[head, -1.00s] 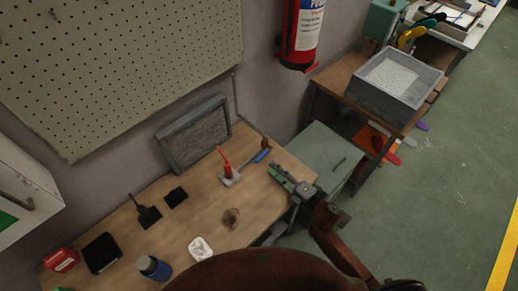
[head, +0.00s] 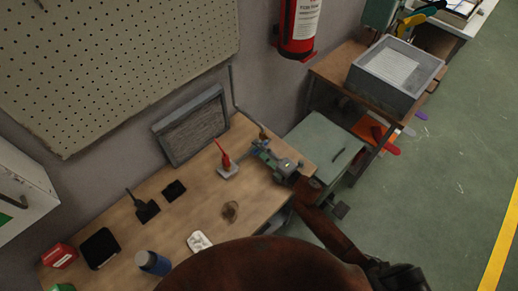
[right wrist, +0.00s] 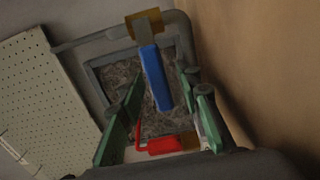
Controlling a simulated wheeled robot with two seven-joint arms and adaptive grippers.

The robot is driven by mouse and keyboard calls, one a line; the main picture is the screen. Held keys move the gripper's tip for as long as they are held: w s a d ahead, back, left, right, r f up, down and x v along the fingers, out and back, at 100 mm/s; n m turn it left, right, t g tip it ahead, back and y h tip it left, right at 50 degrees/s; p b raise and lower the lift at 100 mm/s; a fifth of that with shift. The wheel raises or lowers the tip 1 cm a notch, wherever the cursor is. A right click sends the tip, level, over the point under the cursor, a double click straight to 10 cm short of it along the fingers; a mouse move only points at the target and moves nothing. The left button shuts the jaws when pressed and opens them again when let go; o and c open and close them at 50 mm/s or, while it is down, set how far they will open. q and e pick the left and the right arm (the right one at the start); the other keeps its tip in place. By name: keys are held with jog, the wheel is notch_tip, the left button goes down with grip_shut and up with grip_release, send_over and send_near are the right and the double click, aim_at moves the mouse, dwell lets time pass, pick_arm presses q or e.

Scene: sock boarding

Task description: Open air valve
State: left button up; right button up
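The air valve is a brass body (head: 264,134) at the lower end of a grey pipe, by the wall behind the wooden bench. Its blue lever (right wrist: 155,78) shows clearly in the right wrist view, with the brass body (right wrist: 145,22) above it. My right gripper (head: 259,150) is at the valve, over the bench's back right corner. In the right wrist view its green fingers are spread, with the blue lever seen between them. I cannot tell whether a finger touches the lever. In the head view the gripper partly hides the lever. My left gripper is not in view.
A red-nozzled item on a pale base (head: 228,170) stands close left of the gripper. A grey framed panel (head: 191,125) leans on the wall. A green cabinet (head: 322,143) stands right of the bench (head: 205,205). A fire extinguisher (head: 300,25) hangs above.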

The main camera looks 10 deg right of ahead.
jog(key=shift+c, duration=0.7)
grip_shut()
